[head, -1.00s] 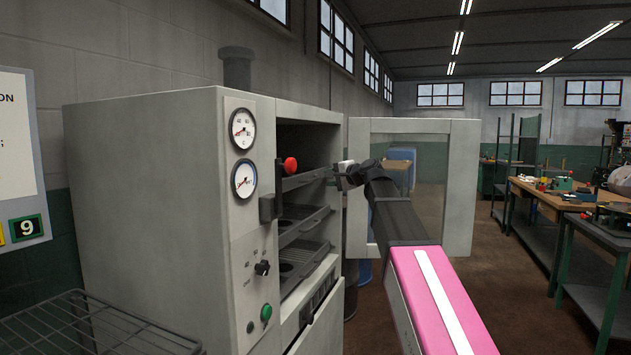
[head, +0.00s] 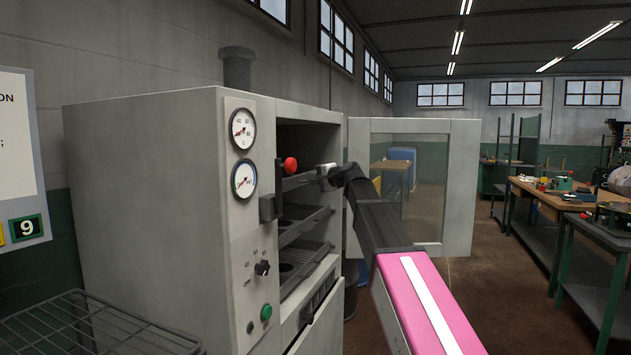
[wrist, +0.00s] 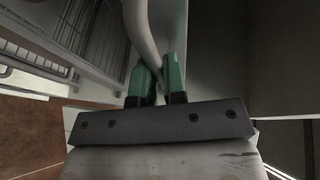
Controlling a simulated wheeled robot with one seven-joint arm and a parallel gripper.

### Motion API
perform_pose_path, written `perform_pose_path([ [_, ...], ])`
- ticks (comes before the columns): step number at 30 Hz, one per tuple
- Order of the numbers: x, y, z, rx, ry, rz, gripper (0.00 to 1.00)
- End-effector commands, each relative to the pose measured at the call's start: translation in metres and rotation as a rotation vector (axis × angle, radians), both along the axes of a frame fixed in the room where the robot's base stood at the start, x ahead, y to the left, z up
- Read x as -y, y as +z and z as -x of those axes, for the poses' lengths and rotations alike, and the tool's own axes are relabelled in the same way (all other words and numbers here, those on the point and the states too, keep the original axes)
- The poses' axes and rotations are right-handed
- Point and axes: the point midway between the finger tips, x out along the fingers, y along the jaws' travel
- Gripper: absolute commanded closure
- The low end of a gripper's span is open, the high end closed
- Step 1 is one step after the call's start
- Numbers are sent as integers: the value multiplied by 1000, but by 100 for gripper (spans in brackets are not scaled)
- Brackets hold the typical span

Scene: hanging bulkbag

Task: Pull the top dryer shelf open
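The grey dryer (head: 155,190) stands open at the left of the head view. Its top shelf (head: 303,181) is a dark tray whose front shows in the upper part of the opening. My gripper (head: 326,171) is at the right end of that shelf's front in the head view. In the wrist view, the green fingers of my gripper (wrist: 160,80) are close together with a narrow gap. A pale curved bar (wrist: 143,35) runs down to this gap. I cannot tell whether the fingers press on it.
Lower shelves (head: 303,222) sit below inside the dryer. The dryer's windowed door (head: 459,190) stands open beyond my arm. A wire rack (head: 95,325) is at the front left. Workbenches (head: 550,195) stand far right, with open floor before them.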

Motion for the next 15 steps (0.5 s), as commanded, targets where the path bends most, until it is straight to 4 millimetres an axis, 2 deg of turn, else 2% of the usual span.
perform_pose_path([
  [8, 3, 0, 1, -1, 0, 1, 100],
  [11, 11, -1, 5, -1, 0, 1, 100],
  [15, 35, -1, 14, 0, -2, 1, 100],
])
